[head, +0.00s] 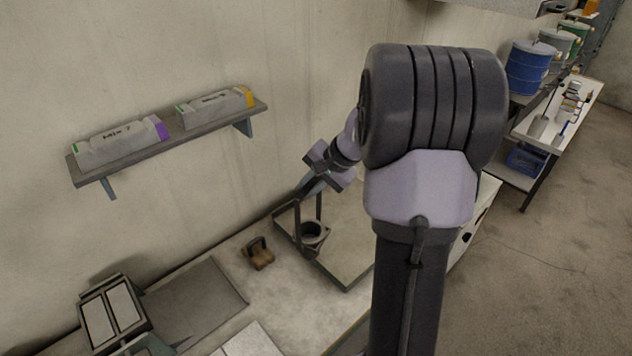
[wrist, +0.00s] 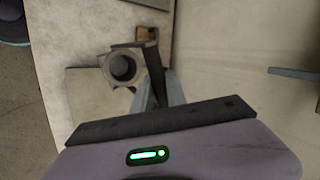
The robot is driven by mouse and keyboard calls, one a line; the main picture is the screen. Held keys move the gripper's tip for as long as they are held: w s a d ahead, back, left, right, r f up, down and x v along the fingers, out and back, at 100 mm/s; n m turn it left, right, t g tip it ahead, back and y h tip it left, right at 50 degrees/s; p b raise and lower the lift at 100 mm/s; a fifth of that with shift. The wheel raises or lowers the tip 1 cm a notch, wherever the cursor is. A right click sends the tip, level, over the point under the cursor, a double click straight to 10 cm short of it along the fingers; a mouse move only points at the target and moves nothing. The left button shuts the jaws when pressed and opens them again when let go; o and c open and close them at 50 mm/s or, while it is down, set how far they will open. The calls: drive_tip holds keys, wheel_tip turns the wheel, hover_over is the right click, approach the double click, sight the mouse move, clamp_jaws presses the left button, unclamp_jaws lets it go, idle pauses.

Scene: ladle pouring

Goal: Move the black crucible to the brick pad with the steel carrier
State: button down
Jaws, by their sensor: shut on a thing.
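My gripper (head: 318,182) is shut on the top of the steel carrier (head: 298,222), a dark frame with uprights leading down to a ring. The black crucible (head: 312,233) sits at the carrier's lower end, and its round dark mouth faces up. In the wrist view the crucible (wrist: 122,67) shows beside the carrier's dark bar (wrist: 154,72), left of my gripper's fingers (wrist: 160,95). It is over or on a flat grey slab (head: 345,272); I cannot tell whether it touches. I cannot tell for sure which surface is the brick pad.
A small brown block (head: 258,254) lies left of the slab. A grey sheet (head: 195,300) and a dark frame with pale panels (head: 112,312) lie further left. A wall shelf (head: 170,140) holds two labelled packs. A side table (head: 560,125) with tools stands at the right.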

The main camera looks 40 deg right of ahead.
drive_tip(key=s+a+b, duration=0.1)
drive_tip(key=s+a, duration=0.3)
drive_tip(key=a, duration=0.9)
drive_tip(key=s+a+b, duration=0.1)
drive_tip(key=s+a, duration=0.3)
drive_tip(key=a, duration=0.8)
drive_tip(key=s+a+b, duration=0.1)
drive_tip(key=s+a, duration=0.3)
drive_tip(key=a, duration=0.9)
wheel_tip(320, 180, down, 13)
drive_tip(key=b, duration=1.4)
drive_tip(key=s+d+r+b, duration=0.2)
drive_tip(key=s, duration=0.4)
drive_tip(key=s+d+r+b, duration=0.1)
drive_tip(key=s+d+r, duration=0.1)
drive_tip(key=s, duration=0.3)
drive_tip(key=shift+s+d+r+b, duration=0.35)
drive_tip(key=shift+d+r, duration=0.05)
drive_tip(key=shift+d, duration=0.05)
